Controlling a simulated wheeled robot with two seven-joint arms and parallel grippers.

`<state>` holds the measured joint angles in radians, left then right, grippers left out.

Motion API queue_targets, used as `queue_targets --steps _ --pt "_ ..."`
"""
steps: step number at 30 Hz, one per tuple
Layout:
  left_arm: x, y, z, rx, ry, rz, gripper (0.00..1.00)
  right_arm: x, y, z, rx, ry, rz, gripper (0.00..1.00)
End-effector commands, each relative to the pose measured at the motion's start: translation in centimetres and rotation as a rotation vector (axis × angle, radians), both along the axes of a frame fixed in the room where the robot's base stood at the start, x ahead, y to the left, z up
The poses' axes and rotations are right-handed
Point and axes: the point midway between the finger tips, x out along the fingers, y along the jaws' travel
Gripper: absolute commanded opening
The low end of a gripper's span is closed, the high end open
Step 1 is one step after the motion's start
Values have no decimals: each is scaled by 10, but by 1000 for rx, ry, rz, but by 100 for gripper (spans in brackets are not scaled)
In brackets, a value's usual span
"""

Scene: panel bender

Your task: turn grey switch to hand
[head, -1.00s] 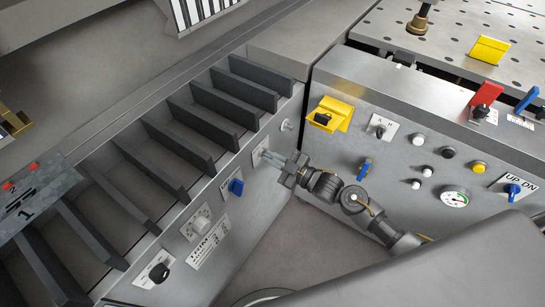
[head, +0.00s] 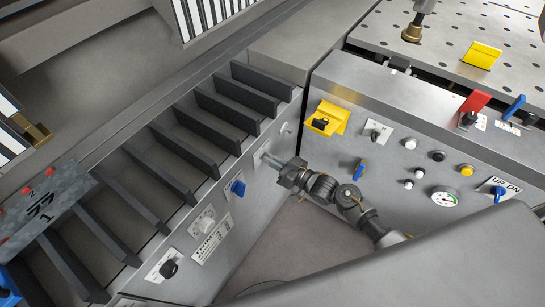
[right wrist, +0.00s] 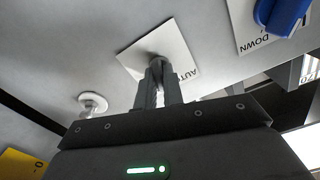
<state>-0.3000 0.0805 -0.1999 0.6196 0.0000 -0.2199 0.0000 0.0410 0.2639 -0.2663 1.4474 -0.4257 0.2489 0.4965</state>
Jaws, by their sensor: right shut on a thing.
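The grey switch (right wrist: 156,62) sits on a white label plate (right wrist: 170,45) on the slanted front panel. Letters reading "AUT" show on the plate; the rest of the label is hidden. My right gripper (head: 272,160) reaches the panel at this plate in the head view. In the right wrist view its two fingers (right wrist: 158,85) are shut on the switch, one on each side. The fingers cover most of the knob, so its exact pointing is hard to tell. My left gripper is not in view.
A blue switch (head: 238,188) marked DOWN sits close beside the plate. A pale round knob (right wrist: 92,103) is on the other side. Dark slats (head: 217,113) lie above.

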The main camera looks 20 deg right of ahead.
Motion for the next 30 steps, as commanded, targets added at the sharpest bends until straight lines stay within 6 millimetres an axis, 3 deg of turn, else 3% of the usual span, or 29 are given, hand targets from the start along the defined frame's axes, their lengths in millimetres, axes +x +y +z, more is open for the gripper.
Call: queue_targets --steps 12,29,30 --pt "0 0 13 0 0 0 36 0 0 1 149 123 0 0" --pt "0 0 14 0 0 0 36 0 0 0 172 142 0 0" --pt "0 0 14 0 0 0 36 0 0 0 172 142 0 12"
